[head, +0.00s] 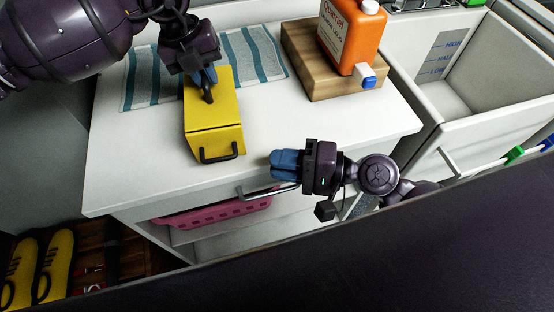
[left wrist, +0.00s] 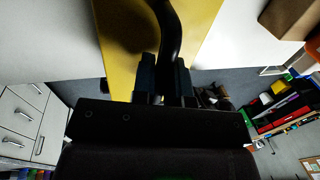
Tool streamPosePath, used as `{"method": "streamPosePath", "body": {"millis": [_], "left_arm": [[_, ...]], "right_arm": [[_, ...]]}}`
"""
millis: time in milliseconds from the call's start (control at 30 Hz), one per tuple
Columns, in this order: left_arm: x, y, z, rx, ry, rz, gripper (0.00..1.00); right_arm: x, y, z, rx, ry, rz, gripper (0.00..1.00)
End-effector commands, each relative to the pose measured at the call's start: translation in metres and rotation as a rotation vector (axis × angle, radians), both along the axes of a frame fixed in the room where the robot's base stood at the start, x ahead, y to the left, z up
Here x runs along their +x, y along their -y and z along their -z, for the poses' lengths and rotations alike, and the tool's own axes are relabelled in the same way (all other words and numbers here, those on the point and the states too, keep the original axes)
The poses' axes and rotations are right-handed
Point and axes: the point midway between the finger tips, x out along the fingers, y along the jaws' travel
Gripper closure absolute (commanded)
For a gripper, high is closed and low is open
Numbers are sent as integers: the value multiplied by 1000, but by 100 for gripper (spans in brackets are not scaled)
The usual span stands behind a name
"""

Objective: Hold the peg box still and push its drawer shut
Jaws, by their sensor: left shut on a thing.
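The peg box (head: 208,115) is yellow and sits on the white cabinet top, with a black handle on its top and a drawer (head: 217,148) at its near end. The drawer has its own black handle, and a dark line shows between drawer front and box. My left gripper (head: 208,80) is shut on the top handle; in the left wrist view its fingers (left wrist: 166,78) close around the black handle (left wrist: 170,40) above the yellow top. My right gripper (head: 284,165) is to the right of the drawer front, apart from it, its blue fingers close together and pointing left.
A striped towel (head: 143,78) lies under or beside the box. An orange bottle (head: 350,35) stands on a wooden block (head: 312,72) at the back right. A white sink (head: 470,125) is at the right. The cabinet (head: 120,185) has a metal handle and a pink basket (head: 212,213) below.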

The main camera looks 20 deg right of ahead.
Motion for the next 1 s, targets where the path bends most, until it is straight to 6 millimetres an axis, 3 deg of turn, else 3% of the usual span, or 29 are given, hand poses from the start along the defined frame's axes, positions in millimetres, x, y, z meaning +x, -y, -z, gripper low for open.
{"method": "streamPosePath", "body": {"millis": [167, 200, 367, 667, 1000], "left_arm": [[0, 0, 0, 1, 1, 0, 100], [1, 0, 0, 0, 1, 0, 82], [0, 0, 0, 0, 1, 0, 57], [0, 0, -1, 0, 1, 0, 56], [0, 0, -21, 0, 5, 0, 56]], "right_arm": [[0, 0, 0, 0, 0, 0, 79], [0, 0, 0, 0, 0, 0, 79], [0, 0, 0, 0, 0, 0, 79], [0, 0, -1, 0, 1, 0, 79], [1, 0, -19, -1, 21, 0, 79]]}}
